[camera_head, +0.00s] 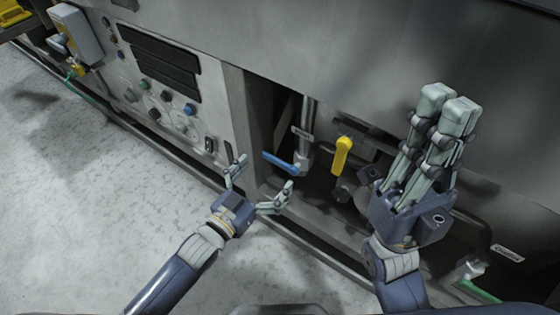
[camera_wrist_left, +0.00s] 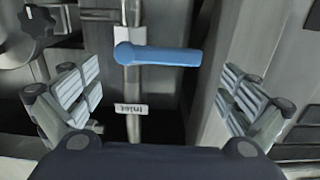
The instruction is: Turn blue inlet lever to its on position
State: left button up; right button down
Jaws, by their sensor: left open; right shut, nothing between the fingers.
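The blue inlet lever (camera_head: 281,161) sits on a vertical pipe in the machine's recess and points left, across the pipe. It also shows in the left wrist view (camera_wrist_left: 160,56), lying crosswise between the spread fingers, with its pivot on the pipe and a small "Inlet" tag (camera_wrist_left: 131,109). My left gripper (camera_head: 264,185) is open in front of the lever; no contact is visible. My right gripper (camera_head: 450,105) is shut and empty, raised in front of the steel panel to the right.
A yellow lever (camera_head: 342,155) hangs downward right of the blue one. A control panel (camera_head: 165,90) with buttons is at the left. A steel post (camera_head: 245,120) borders the recess. A green handle (camera_head: 478,290) is at lower right. The floor (camera_head: 80,210) at left is clear.

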aim_at(279, 160)
pick_arm(q)
jog(key=shift+b+x, duration=0.75)
jog(key=shift+x, duration=2)
jog(key=c, duration=1.4)
